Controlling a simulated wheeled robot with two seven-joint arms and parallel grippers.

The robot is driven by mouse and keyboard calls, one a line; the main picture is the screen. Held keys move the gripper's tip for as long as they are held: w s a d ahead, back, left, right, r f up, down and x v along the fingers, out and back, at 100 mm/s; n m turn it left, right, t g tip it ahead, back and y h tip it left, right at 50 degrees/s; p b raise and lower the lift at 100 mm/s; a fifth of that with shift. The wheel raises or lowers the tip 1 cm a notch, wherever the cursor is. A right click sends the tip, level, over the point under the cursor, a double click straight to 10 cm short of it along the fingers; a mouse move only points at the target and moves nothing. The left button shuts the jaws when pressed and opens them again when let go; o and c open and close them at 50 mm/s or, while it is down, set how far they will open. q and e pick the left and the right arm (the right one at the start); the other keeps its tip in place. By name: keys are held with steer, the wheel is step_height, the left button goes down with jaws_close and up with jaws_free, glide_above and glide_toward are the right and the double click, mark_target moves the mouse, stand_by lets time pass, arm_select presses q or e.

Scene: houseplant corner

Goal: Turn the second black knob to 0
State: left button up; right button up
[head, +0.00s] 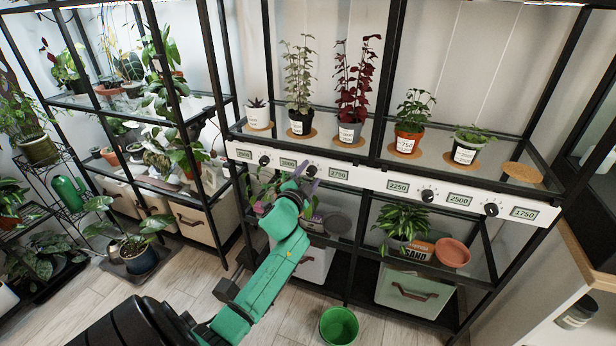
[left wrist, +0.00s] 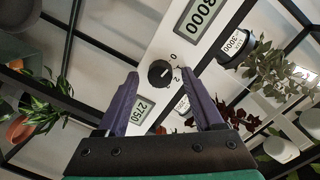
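The second black knob (head: 312,170) sits on the white front panel (head: 365,179) between the displays 3000 (head: 288,163) and 2750 (head: 338,174). In the left wrist view the knob (left wrist: 160,74) has a white pointer mark and small figures 0, 1 and 2 beside it. The pointer seems to face the 1 to 2 side, away from 0; its exact setting is too small to tell. My left gripper (head: 306,178) is in front of this knob. Its purple fingers are open, one on each side of the knob, with no clear contact. My right gripper is not in view.
Other black knobs are on the same panel: one at left (head: 264,160), two at right (head: 428,195), (head: 491,209). Potted plants stand on the shelf above. A terracotta dish (head: 452,252) is below. A green bucket (head: 339,326) stands on the floor.

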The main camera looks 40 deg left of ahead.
arm_select(q)
steer(key=f+v, duration=0.1)
steer(key=v, duration=1.3)
steer(key=shift+s+r, duration=0.35)
steer(key=shift+r, duration=0.1)
steer(key=shift+d, duration=0.1)
steer(key=s+d+f+n+g+h+p, duration=0.1)
steer(key=s+d+f+g, duration=0.1)
steer(key=f, duration=0.8)
steer(key=s+d+f+n+g+h+p, duration=0.1)
steer(key=d+f+g+h+p, duration=0.15)
steer(key=f, duration=0.65)
steer(key=s+d+f+g+h+p, duration=0.1)
steer(key=s+d+f+g, duration=0.15)
steer(key=f, duration=0.75)
steer(key=s+d+f+n+g+p, duration=0.1)
steer(key=s+d+f+g, duration=0.1)
steer(key=s+f, duration=0.3)
steer(key=s+d+f+n+g+h+p, duration=0.1)
steer(key=s+f, duration=0.5)
steer(key=s, duration=0.7)
steer(key=s+d+f+g+p, duration=0.1)
steer(key=s+d+f+g, duration=0.2)
steer(key=s, duration=0.6)
step_height(320, 180, down, 3)
steer(key=shift+f+n+g, duration=0.2)
steer(key=shift+n+g, duration=0.2)
steer(key=shift+g, duration=0.7)
steer(key=shift+s+a, duration=0.1)
steer(key=shift+s, duration=0.05)
